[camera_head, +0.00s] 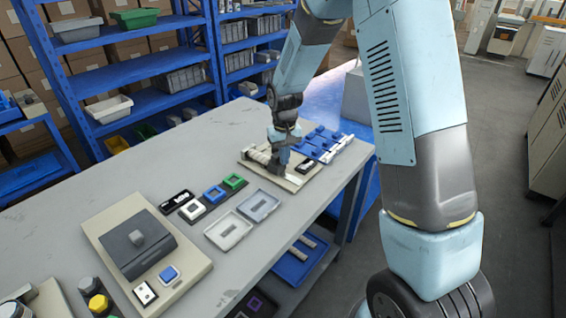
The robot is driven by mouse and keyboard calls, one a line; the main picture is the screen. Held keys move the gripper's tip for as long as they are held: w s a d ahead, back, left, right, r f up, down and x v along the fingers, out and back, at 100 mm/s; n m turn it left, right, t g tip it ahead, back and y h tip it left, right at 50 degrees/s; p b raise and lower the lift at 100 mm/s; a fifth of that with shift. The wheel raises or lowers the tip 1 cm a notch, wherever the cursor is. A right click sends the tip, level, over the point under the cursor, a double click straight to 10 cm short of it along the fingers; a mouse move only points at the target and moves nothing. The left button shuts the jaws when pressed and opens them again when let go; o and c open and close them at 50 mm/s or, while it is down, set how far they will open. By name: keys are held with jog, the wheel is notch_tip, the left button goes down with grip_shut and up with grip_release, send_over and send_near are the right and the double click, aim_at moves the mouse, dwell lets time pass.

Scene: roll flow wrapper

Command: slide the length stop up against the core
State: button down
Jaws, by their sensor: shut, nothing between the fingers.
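My gripper (277,167) is shut and empty, pointing down over a cream board (291,181) at the far end of the grey table. A pale roll-like part (257,153), which may be the core, lies on the board just left of my gripper. A small dark part (307,167) sits on the board to the right of my gripper. I cannot tell which part is the length stop; my gripper hides some of the board. Contact between the fingers and any part is too small to tell.
Blue blocks (322,145) stand close behind the board. Two shallow trays (228,231) and small coloured frames (214,194) lie in front. A dark box on a beige base (138,251) is nearer left. Grey table (110,185) is clear at left.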

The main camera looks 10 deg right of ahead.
jog(key=shift+w+r, duration=0.1)
jog(key=shift+r, duration=1)
notch_tip(320, 180, up, 4)
